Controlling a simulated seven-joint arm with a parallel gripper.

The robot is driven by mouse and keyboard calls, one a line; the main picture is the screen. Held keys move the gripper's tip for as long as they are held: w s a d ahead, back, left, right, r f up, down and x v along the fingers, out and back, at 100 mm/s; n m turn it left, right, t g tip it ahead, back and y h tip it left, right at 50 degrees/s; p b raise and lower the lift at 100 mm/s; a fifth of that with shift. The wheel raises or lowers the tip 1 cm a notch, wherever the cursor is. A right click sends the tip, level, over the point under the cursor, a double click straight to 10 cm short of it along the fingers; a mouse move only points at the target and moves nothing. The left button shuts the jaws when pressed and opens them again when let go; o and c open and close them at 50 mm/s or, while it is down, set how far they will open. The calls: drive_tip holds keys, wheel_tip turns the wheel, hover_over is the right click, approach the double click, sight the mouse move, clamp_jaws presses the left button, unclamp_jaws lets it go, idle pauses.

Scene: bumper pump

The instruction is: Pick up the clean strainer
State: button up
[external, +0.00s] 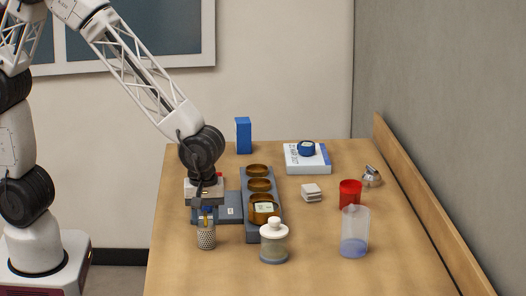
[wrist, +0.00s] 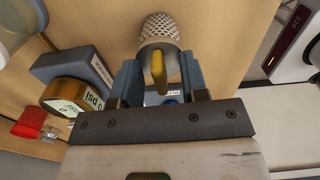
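A perforated metal strainer (external: 206,238) stands upright near the front left of the table, with a yellow tab (external: 205,220) on top. In the wrist view the strainer (wrist: 158,28) is just beyond the fingertips. Its yellow tab (wrist: 159,72) points in between the fingers. My gripper (external: 205,214) is directly above the strainer, pointing down. In the wrist view my gripper (wrist: 160,75) has its two blue fingers apart, one on each side of the tab, with a visible gap on both sides. I cannot read any mark that tells whether the strainer is clean.
A dark grey rack (external: 250,231) with amber round pieces stands right of my gripper. A white-capped jar (external: 274,246) and a clear container (external: 355,228) with blue bottom stand at front. A red cup (external: 350,192), white blocks (external: 312,192) and a blue box (external: 243,136) are farther back.

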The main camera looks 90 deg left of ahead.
clamp_jaws()
drive_tip(key=shift+r, duration=0.2)
drive_tip(key=shift+r, duration=0.6)
wheel_tip(320, 180, up, 2)
drive_tip(key=shift+r, duration=0.1)
drive_tip(key=s+a, duration=0.2)
drive_tip(key=s, duration=0.5)
drive_tip(key=s+a+r, duration=0.1)
drive_tip(key=s+a, duration=0.1)
drive_tip(key=s, duration=0.6)
drive_tip(key=shift+s+a, duration=0.15)
drive_tip(key=shift+a, duration=0.25)
drive_tip(key=shift+r, duration=0.1)
idle(0.3)
